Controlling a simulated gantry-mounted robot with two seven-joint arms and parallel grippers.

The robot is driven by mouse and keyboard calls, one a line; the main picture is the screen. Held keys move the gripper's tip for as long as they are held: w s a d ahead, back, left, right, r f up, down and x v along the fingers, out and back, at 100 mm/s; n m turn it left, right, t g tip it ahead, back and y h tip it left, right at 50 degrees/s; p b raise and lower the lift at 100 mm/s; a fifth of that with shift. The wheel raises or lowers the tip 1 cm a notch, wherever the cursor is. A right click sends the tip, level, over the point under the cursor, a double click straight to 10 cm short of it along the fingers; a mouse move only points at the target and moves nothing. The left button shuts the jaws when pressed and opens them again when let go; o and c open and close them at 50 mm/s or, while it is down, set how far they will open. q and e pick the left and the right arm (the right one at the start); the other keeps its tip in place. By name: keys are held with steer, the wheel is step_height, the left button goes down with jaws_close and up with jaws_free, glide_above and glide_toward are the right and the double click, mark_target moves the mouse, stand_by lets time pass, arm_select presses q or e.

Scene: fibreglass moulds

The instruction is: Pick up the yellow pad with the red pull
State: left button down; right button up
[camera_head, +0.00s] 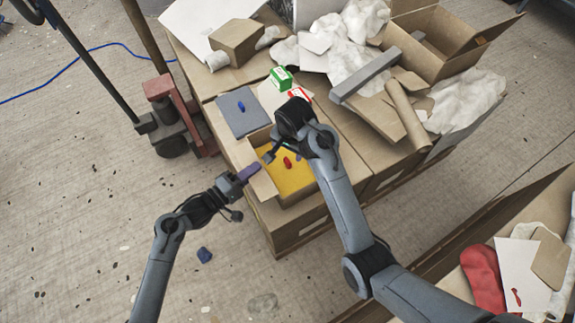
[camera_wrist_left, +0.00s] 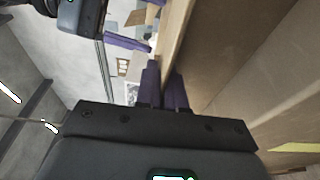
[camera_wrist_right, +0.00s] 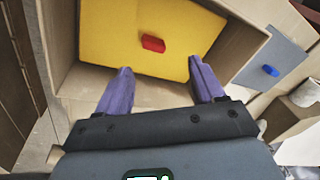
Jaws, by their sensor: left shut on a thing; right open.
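The yellow pad (camera_head: 293,183) lies inside an open cardboard box (camera_head: 262,186). Its red pull (camera_head: 287,162) stands up near the pad's middle. In the right wrist view the pad (camera_wrist_right: 110,35) and pull (camera_wrist_right: 153,43) are in plain sight beyond the fingers. My right gripper (camera_wrist_right: 162,85) is open and empty over the box, its purple fingers apart and short of the pull. My left gripper (camera_head: 252,172) is at the box's left side. In the left wrist view its fingers (camera_wrist_left: 163,85) are closed on the edge of a cardboard flap (camera_wrist_left: 175,35).
A grey pad (camera_head: 240,113) with a blue pull (camera_head: 241,105) lies beside the box. Green (camera_head: 281,77) and red-and-white (camera_head: 300,94) small boxes stand behind. A grey bar (camera_head: 365,77), a cardboard tube (camera_head: 408,115) and crumpled wrapping clutter the back right. A pallet jack (camera_head: 178,115) stands left.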

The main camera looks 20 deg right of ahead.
mark_target(288, 161)
steer(key=m, duration=0.2)
steer(key=m+g, duration=0.2)
steer(key=m, duration=0.1)
steer(key=shift+w+m, duration=0.3)
steer(key=shift+f+m, duration=0.2)
steer(key=shift+m, duration=0.1)
steer(key=shift+f, duration=3.6)
steer(key=c, duration=1.1)
steer(key=shift+c, duration=0.2)
step_height(288, 161, up, 10)
